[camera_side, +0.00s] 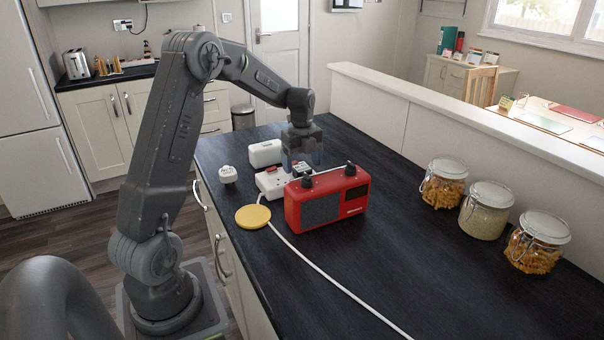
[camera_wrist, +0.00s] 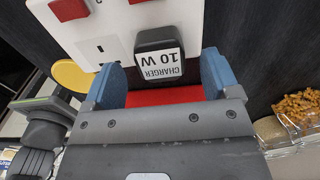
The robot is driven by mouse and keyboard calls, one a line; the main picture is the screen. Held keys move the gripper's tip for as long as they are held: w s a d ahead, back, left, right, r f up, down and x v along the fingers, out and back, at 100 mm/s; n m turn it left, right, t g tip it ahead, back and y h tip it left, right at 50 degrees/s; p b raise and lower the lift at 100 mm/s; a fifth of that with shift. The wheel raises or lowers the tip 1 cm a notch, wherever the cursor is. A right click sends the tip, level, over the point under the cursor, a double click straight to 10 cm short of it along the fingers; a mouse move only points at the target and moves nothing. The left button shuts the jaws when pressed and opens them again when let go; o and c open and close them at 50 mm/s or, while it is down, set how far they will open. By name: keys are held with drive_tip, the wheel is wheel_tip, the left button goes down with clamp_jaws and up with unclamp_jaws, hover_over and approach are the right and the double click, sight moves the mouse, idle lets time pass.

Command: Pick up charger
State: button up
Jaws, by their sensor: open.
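The charger (camera_wrist: 158,62) is a black block with a white label reading "CHARGER 10 W". In the wrist view it stands on a white socket strip (camera_wrist: 112,22) with red switches, seemingly plugged in. My gripper (camera_wrist: 161,66) is open, with a blue finger on each side of the charger and gaps on both sides. In the side view my gripper (camera_side: 302,163) points down behind the red radio, over the strip (camera_side: 268,184). The charger is not clearly visible there, hidden by the radio and fingers.
The red radio (camera_side: 328,197) stands close in front of my gripper. A white plug adapter (camera_side: 228,174), a white box (camera_side: 264,153) and a yellow disc (camera_side: 253,217) lie nearby. A white cable (camera_side: 335,280) runs along the dark counter. Glass jars (camera_side: 487,210) stand right; the counter between is clear.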

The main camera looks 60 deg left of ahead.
wheel_tip(320, 180, down, 2)
drive_tip(key=shift+f, duration=0.1)
drive_tip(key=c, duration=1)
